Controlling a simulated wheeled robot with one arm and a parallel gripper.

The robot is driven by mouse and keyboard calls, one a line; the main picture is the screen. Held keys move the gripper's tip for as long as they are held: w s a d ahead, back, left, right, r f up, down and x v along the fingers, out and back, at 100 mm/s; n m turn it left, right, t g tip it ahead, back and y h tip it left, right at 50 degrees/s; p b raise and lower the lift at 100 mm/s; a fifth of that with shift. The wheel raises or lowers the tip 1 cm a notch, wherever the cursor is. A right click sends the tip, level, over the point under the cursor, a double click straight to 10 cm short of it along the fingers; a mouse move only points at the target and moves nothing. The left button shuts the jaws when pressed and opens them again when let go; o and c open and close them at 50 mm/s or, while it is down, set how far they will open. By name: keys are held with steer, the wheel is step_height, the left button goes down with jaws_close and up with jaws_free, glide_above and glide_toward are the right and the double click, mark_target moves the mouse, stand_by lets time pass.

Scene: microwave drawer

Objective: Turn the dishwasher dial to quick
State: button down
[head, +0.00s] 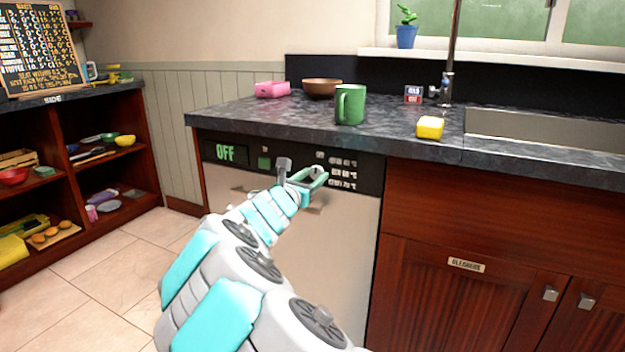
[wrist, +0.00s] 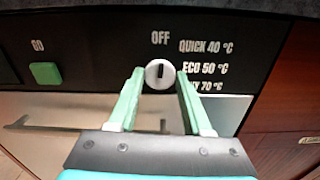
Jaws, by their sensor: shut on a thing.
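The dishwasher (head: 340,235) has a black control panel with a green "OFF" display (head: 225,153). The round white dial (wrist: 159,73) sits between the two green fingers of my gripper (wrist: 160,82), which is shut on it. It also shows in the wrist view that the dial's dark mark stands upright, towards the "OFF" label (wrist: 160,38). The "QUICK 40 °C" label (wrist: 206,47) is up and right of the dial, with "ECO 50 °C" and a partly hidden 70 °C label below it. In the head view my gripper (head: 315,175) is at the panel and largely covers the dial.
A green "GO" button (wrist: 46,73) is left of the dial. The dishwasher's handle (wrist: 60,128) runs below the panel. A wooden cabinet (head: 470,220) adjoins on the right.

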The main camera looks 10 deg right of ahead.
steer(key=m+b, duration=0.4)
steer(key=shift+f+m, duration=0.2)
steer(key=shift+m, duration=0.1)
steer(key=shift+r+m+b, duration=0.15)
steer(key=shift+m+b, duration=1.2)
steer(key=shift+m, duration=0.25)
steer(key=shift+c, duration=1.7)
jaws_free()
steer(key=v, duration=0.8)
